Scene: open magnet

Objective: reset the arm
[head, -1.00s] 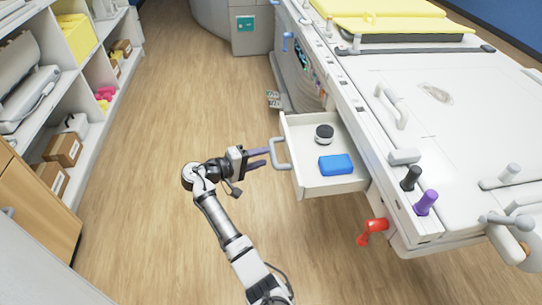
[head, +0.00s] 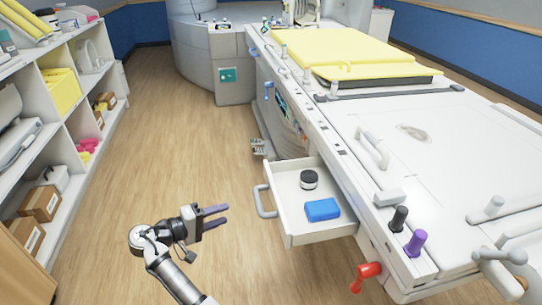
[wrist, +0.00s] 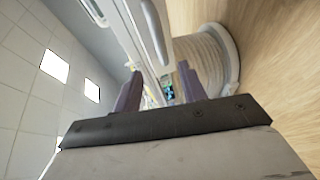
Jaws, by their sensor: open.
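My gripper (head: 219,216) is in the lower left middle of the head view, over the wood floor. Its two purple-grey fingers are apart, with nothing between them. It points right toward the open drawer's grey handle (head: 264,202) and is clear of it by a gap. In the wrist view the fingers (wrist: 161,88) also stand apart and empty, with the white table side beyond them. My arm reaches up from the bottom edge of the head view, bent at the elbow.
The white drawer (head: 318,238) stands open from the table, holding a black-and-white jar (head: 309,180) and a blue box (head: 322,210). A red lever (head: 364,277) juts out below the table (head: 440,170). Shelves (head: 65,132) with boxes line the left. The floor (head: 180,120) between is clear.

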